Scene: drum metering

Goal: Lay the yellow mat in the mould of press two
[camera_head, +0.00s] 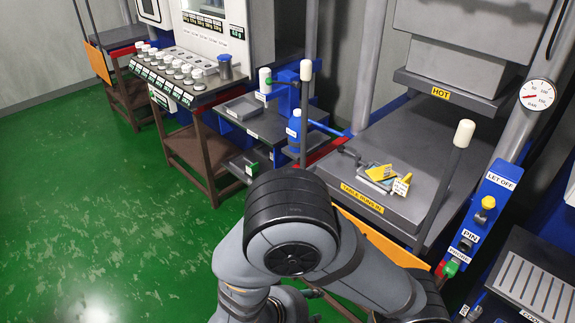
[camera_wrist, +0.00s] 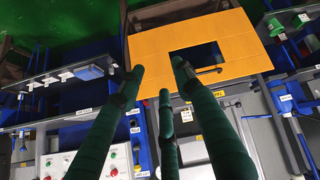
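A small yellow piece (camera_head: 380,173), which looks like the mat, lies on a grey plate or mould on the press table (camera_head: 345,178) in the head view. A white tag (camera_head: 402,184) stands against its right side. I cannot tell whether the piece lies inside a recess, and no press number is readable. My gripper (camera_wrist: 158,70) shows in the wrist view as three green fingers, spread apart with nothing visible between them. In the head view my arm hides it.
A wide orange-yellow panel with a rectangular opening (camera_wrist: 245,36) lies beyond my fingertips. The hot upper platen (camera_head: 455,92) overhangs the table. White-capped posts (camera_head: 460,140) stand at its sides. A dial gauge (camera_head: 537,95) is at right. Green floor (camera_head: 90,200) is clear at left.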

